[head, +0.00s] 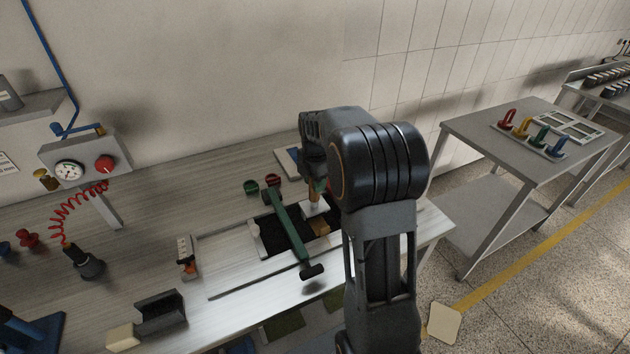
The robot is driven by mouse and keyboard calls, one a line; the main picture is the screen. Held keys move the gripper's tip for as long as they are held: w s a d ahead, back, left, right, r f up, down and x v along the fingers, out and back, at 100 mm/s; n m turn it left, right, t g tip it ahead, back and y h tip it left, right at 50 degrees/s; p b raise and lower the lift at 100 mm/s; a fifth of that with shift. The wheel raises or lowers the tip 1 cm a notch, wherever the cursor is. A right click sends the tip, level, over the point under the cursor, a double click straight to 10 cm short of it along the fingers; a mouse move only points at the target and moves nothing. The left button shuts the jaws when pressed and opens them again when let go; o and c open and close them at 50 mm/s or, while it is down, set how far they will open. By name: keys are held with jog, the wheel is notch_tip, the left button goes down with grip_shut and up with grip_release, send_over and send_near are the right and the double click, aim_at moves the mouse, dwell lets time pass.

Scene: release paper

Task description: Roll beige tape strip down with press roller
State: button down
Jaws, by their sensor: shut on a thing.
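My gripper (318,183) is mostly hidden behind my own arm and points down over the bench. It is shut on a small upright tool with an orange-brown handle (315,197), which looks like the press roller. A pale part (313,208) shows at the tool's lower end, above a black mat (285,239). A tan-brown piece (320,227) lies on the mat just below the tool; I cannot tell whether it is the beige tape strip. Whether the roller touches anything is hidden.
A green bar with a black handle (290,226) crosses the mat left of the tool. Green (251,187) and red (273,180) round items sit behind. An orange-and-white tool (187,256) and a dark holder (160,313) stand left. A side table (485,135) is at right.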

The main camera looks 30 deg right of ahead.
jog(key=shift+f, duration=0.35)
